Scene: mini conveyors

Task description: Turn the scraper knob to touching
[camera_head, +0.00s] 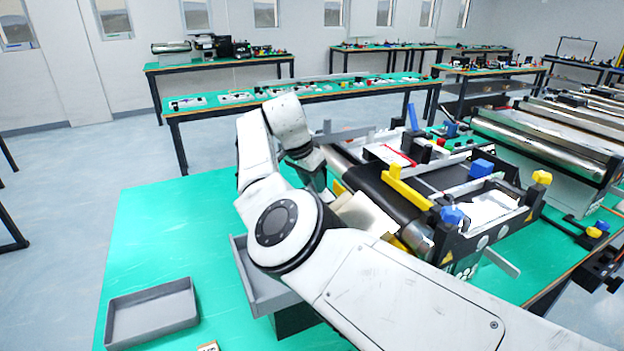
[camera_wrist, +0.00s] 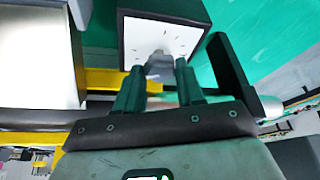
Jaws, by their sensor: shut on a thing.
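In the wrist view, the two dark green fingers of my gripper (camera_wrist: 160,74) are closed around a small grey knob (camera_wrist: 158,62). The knob stands against a white plate (camera_wrist: 185,38) with a dark frame. I take it for the scraper knob; its turn angle cannot be read. In the head view, my gripper (camera_head: 319,183) is at the far left end of the mini conveyor, and the knob is hidden there. The conveyor's black belt (camera_head: 383,192) and a pale metal plate (camera_head: 362,215) along its near side show. Whether the scraper touches the belt cannot be told.
The green table (camera_head: 150,235) is clear at the left. A grey tray (camera_head: 150,312) lies at the front left, and a grey bin (camera_head: 245,275) stands below the conveyor, partly behind my arm. Yellow bars (camera_head: 405,188) and blue knobs (camera_head: 482,168) stick up from the conveyor.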

